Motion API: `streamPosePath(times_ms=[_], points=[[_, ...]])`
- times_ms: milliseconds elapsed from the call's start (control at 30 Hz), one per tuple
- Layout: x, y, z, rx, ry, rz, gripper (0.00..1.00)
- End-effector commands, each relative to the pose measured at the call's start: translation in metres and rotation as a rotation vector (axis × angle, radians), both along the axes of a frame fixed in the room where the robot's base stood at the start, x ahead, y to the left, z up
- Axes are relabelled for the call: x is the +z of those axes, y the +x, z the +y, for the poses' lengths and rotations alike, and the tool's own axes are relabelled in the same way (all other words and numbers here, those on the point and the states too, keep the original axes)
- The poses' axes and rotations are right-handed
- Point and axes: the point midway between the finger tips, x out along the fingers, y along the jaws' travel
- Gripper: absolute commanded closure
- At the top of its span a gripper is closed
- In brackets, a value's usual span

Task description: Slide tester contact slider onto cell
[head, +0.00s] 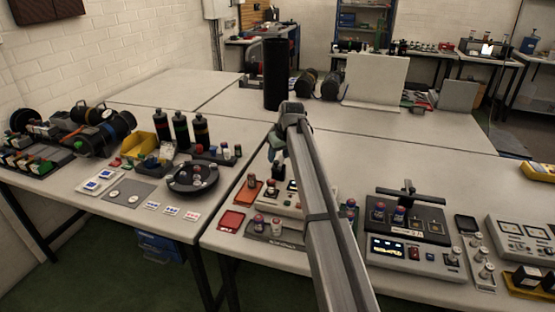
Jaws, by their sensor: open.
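A tester (415,256) with a lit yellow display stands on the front table, right of my arm. A cell (399,215) with a blue and red wrap stands on its black top. A black T-shaped bar (412,195) rises behind that cell; it may be the contact slider, and whether it touches the cell cannot be told. A second pale device (291,212) is partly hidden by my arm. My gripper (276,160) is small in the head view, points down left of that arm, and is open. It is well to the left of the display tester.
Several cells (259,222) and a red tray (231,220) lie left of my arm. A tall black cylinder (275,74) stands behind my gripper. A grey multi-cell holder (480,255) is right of the tester. The back tabletop (440,130) is mostly clear.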

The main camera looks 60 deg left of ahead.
Motion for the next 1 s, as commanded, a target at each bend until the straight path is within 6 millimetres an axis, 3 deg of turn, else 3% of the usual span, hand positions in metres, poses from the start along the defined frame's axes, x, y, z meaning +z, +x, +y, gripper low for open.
streamPosePath(times_ms=[233, 633, 1000], points=[[-0.022, 0.0, 0.009, 0.0, 0.0, 0.0, 0.5], [-0.026, 0.0, 0.011, 0.0, 0.0, 0.0, 0.5], [-0.026, 0.0, 0.011, 0.0, 0.0, 0.0, 0.85]])
